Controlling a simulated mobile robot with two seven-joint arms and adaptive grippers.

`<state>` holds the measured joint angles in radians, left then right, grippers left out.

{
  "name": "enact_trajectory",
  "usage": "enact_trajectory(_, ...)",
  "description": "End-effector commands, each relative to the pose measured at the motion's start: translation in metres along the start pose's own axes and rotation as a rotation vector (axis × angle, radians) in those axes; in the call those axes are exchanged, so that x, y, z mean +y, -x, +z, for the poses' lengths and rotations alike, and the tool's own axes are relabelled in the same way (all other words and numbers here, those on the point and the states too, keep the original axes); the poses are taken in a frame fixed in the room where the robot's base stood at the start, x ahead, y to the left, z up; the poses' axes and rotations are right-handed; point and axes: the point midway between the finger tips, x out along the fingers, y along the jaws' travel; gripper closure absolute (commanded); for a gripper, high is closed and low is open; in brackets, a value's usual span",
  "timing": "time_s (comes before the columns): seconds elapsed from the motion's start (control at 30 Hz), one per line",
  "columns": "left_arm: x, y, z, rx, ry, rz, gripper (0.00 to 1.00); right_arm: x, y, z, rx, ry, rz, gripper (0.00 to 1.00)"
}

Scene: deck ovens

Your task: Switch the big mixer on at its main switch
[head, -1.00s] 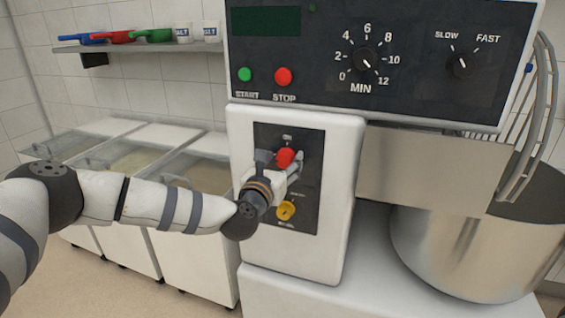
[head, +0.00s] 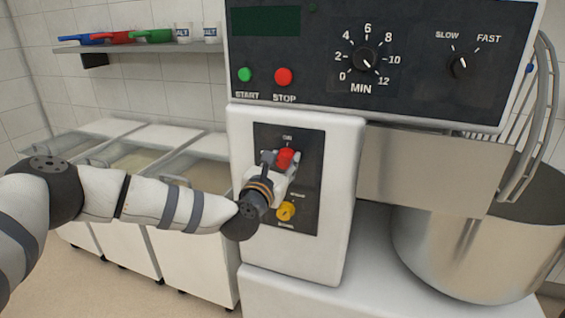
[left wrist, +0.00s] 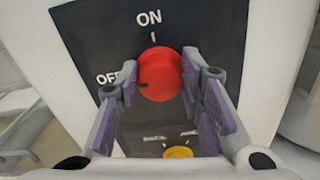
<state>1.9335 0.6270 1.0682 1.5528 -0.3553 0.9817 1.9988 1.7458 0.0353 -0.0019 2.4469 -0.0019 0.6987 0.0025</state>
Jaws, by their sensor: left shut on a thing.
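The main switch is a round red knob (head: 286,157) on the black panel (head: 310,222) of the big mixer's white column. In the left wrist view the knob (left wrist: 160,72) sits below the ON mark (left wrist: 149,18) and right of the partly covered OFF mark (left wrist: 108,79). A small dark mark shows at the knob's lower left, on the OFF side. My left gripper (head: 280,162) is shut on the knob, with one finger on its left and one on its right. My right gripper is out of view.
A yellow knob (head: 286,211) sits just below on the same panel. Above are the START (head: 245,74) and STOP (head: 283,77) buttons and the timer dial (head: 365,60). The steel bowl (head: 470,250) is at the right. Lidded bins (head: 190,235) stand at the left.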

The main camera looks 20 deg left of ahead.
Motion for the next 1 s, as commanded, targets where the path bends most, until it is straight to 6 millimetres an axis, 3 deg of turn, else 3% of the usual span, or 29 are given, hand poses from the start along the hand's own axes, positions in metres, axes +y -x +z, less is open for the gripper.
enact_trajectory(1.0, -0.0031, 0.0000, -0.0003, -0.001, -0.958, 0.001, 0.94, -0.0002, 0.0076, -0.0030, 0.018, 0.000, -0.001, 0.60)
